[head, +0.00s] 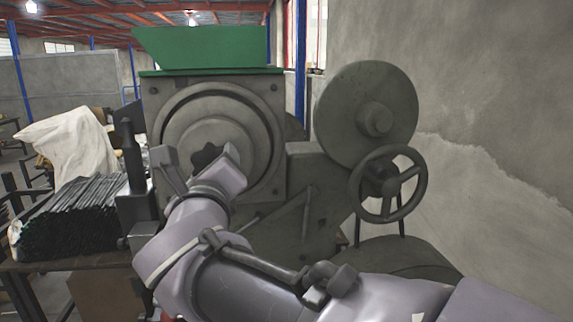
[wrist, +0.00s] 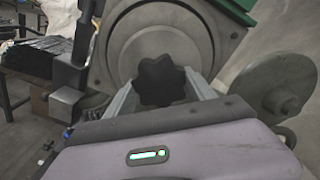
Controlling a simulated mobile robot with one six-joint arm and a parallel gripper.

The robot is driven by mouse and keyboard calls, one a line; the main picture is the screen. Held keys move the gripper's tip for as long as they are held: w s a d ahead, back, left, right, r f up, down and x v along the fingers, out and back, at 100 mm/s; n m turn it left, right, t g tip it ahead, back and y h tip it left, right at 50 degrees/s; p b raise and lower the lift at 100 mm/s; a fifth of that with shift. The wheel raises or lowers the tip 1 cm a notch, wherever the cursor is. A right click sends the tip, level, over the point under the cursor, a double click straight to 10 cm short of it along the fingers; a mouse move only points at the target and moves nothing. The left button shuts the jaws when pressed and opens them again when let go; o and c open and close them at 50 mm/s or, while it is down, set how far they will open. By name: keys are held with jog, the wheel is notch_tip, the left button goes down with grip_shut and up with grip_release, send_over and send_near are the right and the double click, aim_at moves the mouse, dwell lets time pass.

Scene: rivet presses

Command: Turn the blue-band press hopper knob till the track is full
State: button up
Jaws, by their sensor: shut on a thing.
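The dark lobed hopper knob (wrist: 162,82) sits at the centre of the press's round grey face. It also shows in the head view (head: 207,157), partly behind my wrist. My gripper (wrist: 163,88) is shut on the knob, with one finger on each side of it. The press (head: 270,110) is a grey machine with a green hopper (head: 205,47) on top. I cannot make out a blue band in either view. The track and how full it is cannot be made out.
A large grey disc (head: 350,105) and a spoked handwheel (head: 414,187) stand right of the knob. A stack of dark strips (head: 70,215) lies on a bench at the left. A concrete wall (head: 480,90) bounds the right side.

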jog(key=n+p, duration=0.1)
jog(key=n, duration=0.5)
jog(key=shift+r+n, duration=0.1)
jog(key=shift+n, duration=0.2)
jog(key=n+p, duration=0.2)
jog(key=n, duration=0.4)
jog(key=shift+p, duration=0.35)
jog(key=n+p, duration=0.3)
jog(key=n, duration=0.3)
jog(key=shift+n, duration=0.3)
jog(key=n+p, duration=0.2)
jog(key=n, duration=0.3)
jog(key=shift+n, duration=0.3)
jog(key=shift+n+p, duration=0.3)
jog(key=shift+p, duration=0.05)
jog(key=o, duration=1.4)
jog(key=shift+s, duration=0.1)
